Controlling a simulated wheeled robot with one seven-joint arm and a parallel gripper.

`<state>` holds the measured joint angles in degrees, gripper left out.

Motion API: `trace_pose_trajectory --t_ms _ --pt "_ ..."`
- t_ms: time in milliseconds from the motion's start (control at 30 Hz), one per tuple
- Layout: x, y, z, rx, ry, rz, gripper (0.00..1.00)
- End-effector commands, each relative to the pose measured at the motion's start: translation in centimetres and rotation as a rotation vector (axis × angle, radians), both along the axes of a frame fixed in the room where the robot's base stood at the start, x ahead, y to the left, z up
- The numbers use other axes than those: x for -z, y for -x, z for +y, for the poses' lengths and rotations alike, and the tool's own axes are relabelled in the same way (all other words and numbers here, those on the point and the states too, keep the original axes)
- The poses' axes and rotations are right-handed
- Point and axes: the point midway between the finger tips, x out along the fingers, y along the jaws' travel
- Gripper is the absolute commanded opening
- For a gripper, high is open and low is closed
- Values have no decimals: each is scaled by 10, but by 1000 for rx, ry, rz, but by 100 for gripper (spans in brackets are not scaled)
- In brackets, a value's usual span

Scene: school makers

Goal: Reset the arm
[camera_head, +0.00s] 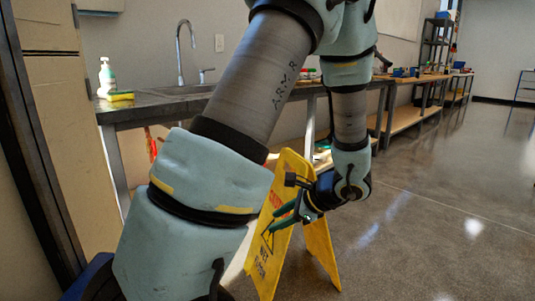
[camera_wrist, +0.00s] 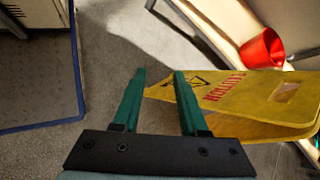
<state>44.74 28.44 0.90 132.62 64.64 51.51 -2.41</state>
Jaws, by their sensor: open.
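My arm reaches down across the middle of the head view, bent back at the elbow. My gripper (camera_head: 272,222) hangs low near a yellow wet floor sign (camera_head: 267,262). Its two green fingers (camera_wrist: 160,76) are apart, with no object held between them. In the wrist view the yellow sign (camera_wrist: 240,108) lies behind and to the right of the fingers, and its edge shows in the gap between them. I cannot tell whether a finger touches the sign. Part of the sign is hidden behind my gripper and arm.
A counter with a sink (camera_head: 183,90) stands behind my arm, bearing a soap bottle (camera_head: 106,78) and a sponge (camera_head: 121,96). A red bucket (camera_wrist: 262,50) is beyond the sign. A wooden workbench (camera_head: 405,78) runs along the wall. The floor (camera_head: 440,200) at right is clear.

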Motion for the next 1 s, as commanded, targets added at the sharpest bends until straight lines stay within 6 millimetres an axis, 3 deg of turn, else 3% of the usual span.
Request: trace_pose_trajectory --t_ms 33,100,200,300,500,733,1000 --pt "-3 9 22 -128 71 12 42" --pt "-5 28 46 -334 195 26 42" --pt "-8 52 67 -626 386 16 42" --pt "-14 65 76 -859 550 -22 42" --pt "-27 71 86 -1197 797 -131 42" --pt "-48 65 100 -1480 1015 -283 42" --pt "-99 66 96 -1462 999 -267 42"
